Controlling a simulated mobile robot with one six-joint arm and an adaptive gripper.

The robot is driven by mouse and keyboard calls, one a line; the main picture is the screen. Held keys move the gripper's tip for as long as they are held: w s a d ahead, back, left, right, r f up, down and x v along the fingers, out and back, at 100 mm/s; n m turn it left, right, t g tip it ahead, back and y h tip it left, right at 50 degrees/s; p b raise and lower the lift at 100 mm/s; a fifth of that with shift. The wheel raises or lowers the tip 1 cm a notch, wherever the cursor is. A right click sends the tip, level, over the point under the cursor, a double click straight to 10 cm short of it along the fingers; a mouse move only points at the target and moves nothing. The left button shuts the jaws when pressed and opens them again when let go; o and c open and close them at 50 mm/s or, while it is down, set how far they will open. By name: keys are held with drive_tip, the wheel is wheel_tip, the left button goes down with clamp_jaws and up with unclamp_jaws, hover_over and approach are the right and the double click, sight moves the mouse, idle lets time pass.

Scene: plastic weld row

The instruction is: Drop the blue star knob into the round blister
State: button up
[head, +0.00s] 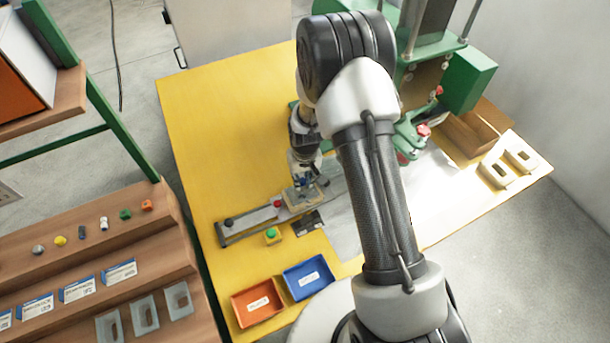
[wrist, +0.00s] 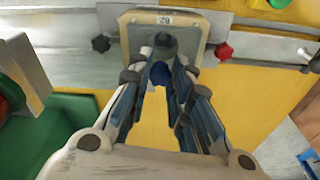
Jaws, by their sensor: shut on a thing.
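The blue star knob (wrist: 159,74) is between my gripper's fingertips (wrist: 160,82) in the wrist view, and the fingers are shut on it. Just beyond it is a beige nest (wrist: 135,42) with a number label and a rounded grey recess, which seems to hold the round blister (wrist: 165,28). The knob appears in front of the recess's near edge; I cannot tell its height above it. In the head view my gripper (head: 304,181) is over the beige nest (head: 303,198) on the grey rail, and the knob is too small to make out clearly.
A red knob (wrist: 224,51) and a black knob (wrist: 100,43) flank the nest. A green button (head: 271,234), an orange bin (head: 237,309) and a blue bin (head: 289,282) are nearby. A green press (head: 466,80) stands right. The yellow table's far left is clear.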

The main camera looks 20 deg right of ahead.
drive_tip(key=shift+s+a+f+b, duration=0.2)
drive_tip(key=shift+f+b, duration=0.1)
drive_tip(key=shift+f, duration=0.2)
drive_tip(key=shift+w+d+f+b, duration=0.1)
drive_tip(key=shift+f+b, duration=1.05)
drive_tip(key=shift+f, duration=0.55)
drive_tip(key=shift+f+b, duration=0.4)
drive_tip(key=shift+b, duration=0.1)
drive_tip(key=shift+r, duration=0.1)
drive_tip(key=o, duration=0.8)
drive_tip(key=shift+o, duration=0.2)
drive_tip(key=shift+r+p, duration=2.15)
drive_tip(key=shift+r, duration=1.4)
drive_tip(key=shift+r, duration=0.1)
